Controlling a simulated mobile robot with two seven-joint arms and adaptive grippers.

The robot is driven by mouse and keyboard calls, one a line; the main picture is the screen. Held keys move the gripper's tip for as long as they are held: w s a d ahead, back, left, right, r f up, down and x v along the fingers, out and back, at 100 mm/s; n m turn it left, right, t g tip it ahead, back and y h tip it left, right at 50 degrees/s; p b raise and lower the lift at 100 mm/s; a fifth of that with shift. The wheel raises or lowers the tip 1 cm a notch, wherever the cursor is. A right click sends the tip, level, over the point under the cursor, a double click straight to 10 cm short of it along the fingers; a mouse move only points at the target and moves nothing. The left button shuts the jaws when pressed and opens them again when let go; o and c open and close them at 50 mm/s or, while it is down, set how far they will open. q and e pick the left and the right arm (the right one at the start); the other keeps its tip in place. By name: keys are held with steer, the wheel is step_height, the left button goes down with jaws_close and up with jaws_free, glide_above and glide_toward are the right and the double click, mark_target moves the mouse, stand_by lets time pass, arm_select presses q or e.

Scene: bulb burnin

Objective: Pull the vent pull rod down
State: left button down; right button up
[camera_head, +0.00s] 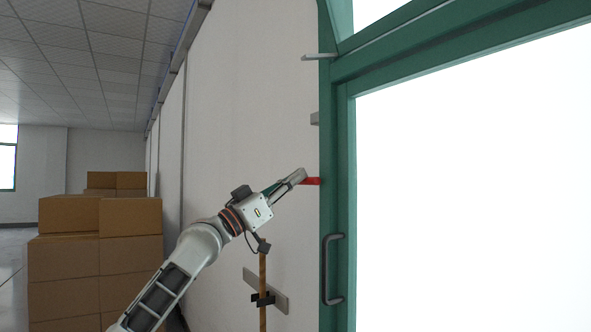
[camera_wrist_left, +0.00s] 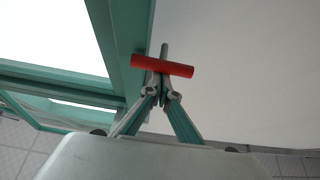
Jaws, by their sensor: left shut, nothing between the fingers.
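The vent pull rod shows a red crossbar grip (camera_head: 313,181) beside the green frame in the head view. In the left wrist view the red grip (camera_wrist_left: 176,69) lies across a short grey-green rod end (camera_wrist_left: 164,50). My left gripper (camera_head: 302,175) reaches up from the left to the red grip and partly covers it. In the wrist view my left gripper (camera_wrist_left: 161,92) is shut, its fingertips right at the red grip; I cannot tell whether they touch it. Nothing is held. My right gripper is not in view.
A green-framed glazed door (camera_head: 338,200) with a grey handle (camera_head: 333,268) stands at the right. A wooden pole (camera_head: 263,290) sits in a black clip on a wall plate below my left wrist. Cardboard boxes (camera_head: 130,217) are stacked at the left. The pale wall is close.

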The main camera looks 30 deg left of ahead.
arm_select(q)
step_height(320, 180, down, 8)
steer(key=b, duration=0.4)
steer(key=shift+w+f, duration=0.2)
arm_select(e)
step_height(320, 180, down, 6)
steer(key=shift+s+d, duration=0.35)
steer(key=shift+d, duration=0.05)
arm_select(q)
steer(key=shift+d, duration=0.1)
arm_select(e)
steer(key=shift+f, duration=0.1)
